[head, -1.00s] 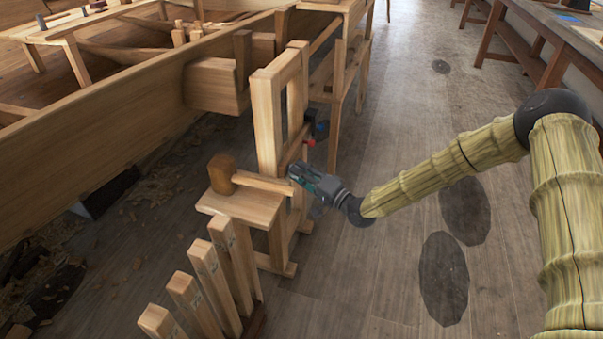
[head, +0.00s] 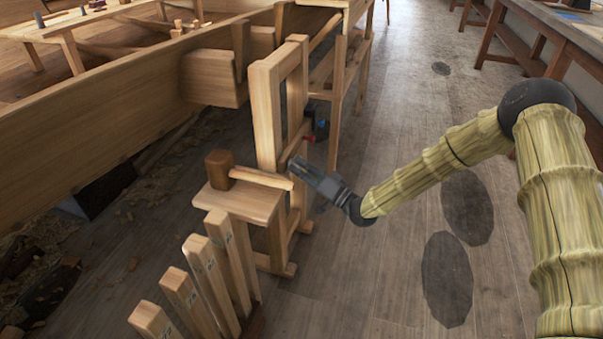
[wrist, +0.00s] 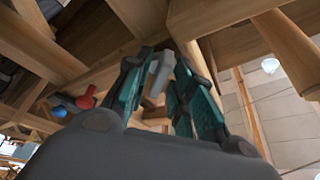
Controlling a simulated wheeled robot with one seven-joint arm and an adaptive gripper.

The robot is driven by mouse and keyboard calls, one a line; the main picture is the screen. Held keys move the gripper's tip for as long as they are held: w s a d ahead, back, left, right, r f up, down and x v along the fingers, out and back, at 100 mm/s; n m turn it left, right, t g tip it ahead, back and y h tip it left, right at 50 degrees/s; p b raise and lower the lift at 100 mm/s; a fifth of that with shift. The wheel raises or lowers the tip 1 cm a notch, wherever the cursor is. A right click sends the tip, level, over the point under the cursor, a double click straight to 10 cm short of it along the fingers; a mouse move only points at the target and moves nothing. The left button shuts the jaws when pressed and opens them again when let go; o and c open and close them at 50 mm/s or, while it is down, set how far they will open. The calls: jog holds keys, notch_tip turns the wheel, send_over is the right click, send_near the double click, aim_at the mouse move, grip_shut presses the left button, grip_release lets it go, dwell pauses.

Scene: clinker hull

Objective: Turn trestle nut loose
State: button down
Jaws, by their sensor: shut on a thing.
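The wooden trestle (head: 267,120) stands upright in the middle of the head view, beside the hull. My gripper (head: 298,164) reaches its right side from the right. In the wrist view, the teal-padded fingers of my gripper (wrist: 160,62) are closed on a small grey piece, which I take to be the trestle nut (wrist: 158,76). It sits between the fingertips, below the trestle's timbers. In the head view the nut is hidden by the gripper.
A wooden mallet (head: 219,168) lies on a small bench (head: 240,203) just left of the gripper. Several upright wooden pieces (head: 208,277) stand in front. Red (head: 308,138) and blue (head: 322,125) items are close behind the gripper. The floor (head: 375,270) at right is clear.

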jog(key=shift+w+n+g+y+b, duration=0.1)
jog(key=shift+n+g+y+b, duration=0.45)
jog(key=shift+n, duration=1.05)
jog(key=c, duration=1.5)
grip_release()
jog(key=shift+d+f, duration=0.1)
jog(key=v, duration=1.2)
jog(key=shift+f, duration=0.2)
